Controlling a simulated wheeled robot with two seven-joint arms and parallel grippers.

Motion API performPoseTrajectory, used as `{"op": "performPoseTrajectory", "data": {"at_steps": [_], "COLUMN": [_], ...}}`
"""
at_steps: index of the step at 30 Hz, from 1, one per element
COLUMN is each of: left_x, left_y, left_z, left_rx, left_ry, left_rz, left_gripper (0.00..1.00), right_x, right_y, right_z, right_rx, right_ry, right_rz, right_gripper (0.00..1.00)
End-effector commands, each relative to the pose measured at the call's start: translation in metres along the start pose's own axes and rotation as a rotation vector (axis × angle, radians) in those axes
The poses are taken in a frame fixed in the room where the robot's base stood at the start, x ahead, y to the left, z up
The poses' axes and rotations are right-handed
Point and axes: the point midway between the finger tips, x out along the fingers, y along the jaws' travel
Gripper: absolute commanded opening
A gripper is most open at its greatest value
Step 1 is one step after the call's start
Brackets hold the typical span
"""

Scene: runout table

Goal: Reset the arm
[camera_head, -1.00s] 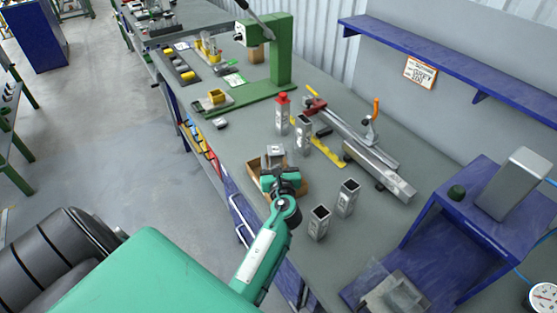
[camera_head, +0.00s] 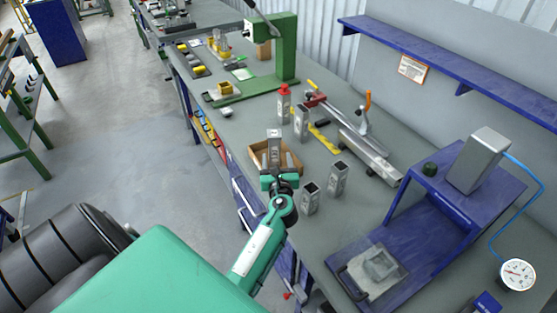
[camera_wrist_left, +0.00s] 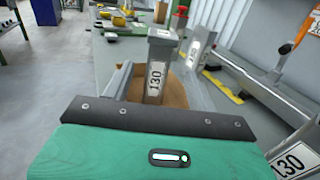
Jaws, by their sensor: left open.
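My left arm (camera_head: 258,245) reaches over the near edge of the bench. My left gripper (camera_head: 277,180) is open, at the near side of a brown cardboard box (camera_head: 291,160). A grey square metal tube (camera_head: 274,148) stands in the box, beyond the gripper. In the left wrist view this tube (camera_wrist_left: 157,72) carries a "130" label and stands in the box (camera_wrist_left: 178,92), apart from the dark edge of the gripper body. My right gripper is not in view.
Two hollow square tubes (camera_head: 311,198) (camera_head: 338,180) stand right of the gripper. Further back are another tube (camera_head: 301,123), a red-topped piece (camera_head: 284,103) and a clamp rail (camera_head: 345,125). A blue stand (camera_head: 430,225) with a gauge (camera_head: 517,274) is at the right.

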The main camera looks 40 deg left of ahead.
Motion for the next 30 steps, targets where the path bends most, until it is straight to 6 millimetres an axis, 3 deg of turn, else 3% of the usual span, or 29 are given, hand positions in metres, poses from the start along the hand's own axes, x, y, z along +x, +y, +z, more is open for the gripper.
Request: {"op": "performPoseTrajectory", "data": {"at_steps": [10, 13, 16, 23, 30], "left_x": [-0.002, -0.01, -0.026, -0.094, -0.194], "left_y": [0.002, 0.01, 0.025, 0.06, 0.072], "left_z": [-0.001, -0.004, -0.01, -0.039, -0.066], "left_rx": [-0.023, -0.124, -0.331, -1.007, -1.603], "left_ry": [0.007, 0.032, 0.088, 0.316, 0.604], "left_rz": [0.005, 0.023, 0.064, 0.26, 0.623], "left_gripper": [0.58, 0.58, 0.58, 0.58, 0.58], "right_x": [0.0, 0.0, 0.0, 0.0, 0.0], "right_y": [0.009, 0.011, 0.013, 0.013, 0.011], "right_z": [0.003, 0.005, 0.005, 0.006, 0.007], "right_rx": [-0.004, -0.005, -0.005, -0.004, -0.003], "right_ry": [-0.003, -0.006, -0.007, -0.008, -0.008], "right_rz": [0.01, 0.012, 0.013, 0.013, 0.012], "right_gripper": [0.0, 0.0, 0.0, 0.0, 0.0]}}
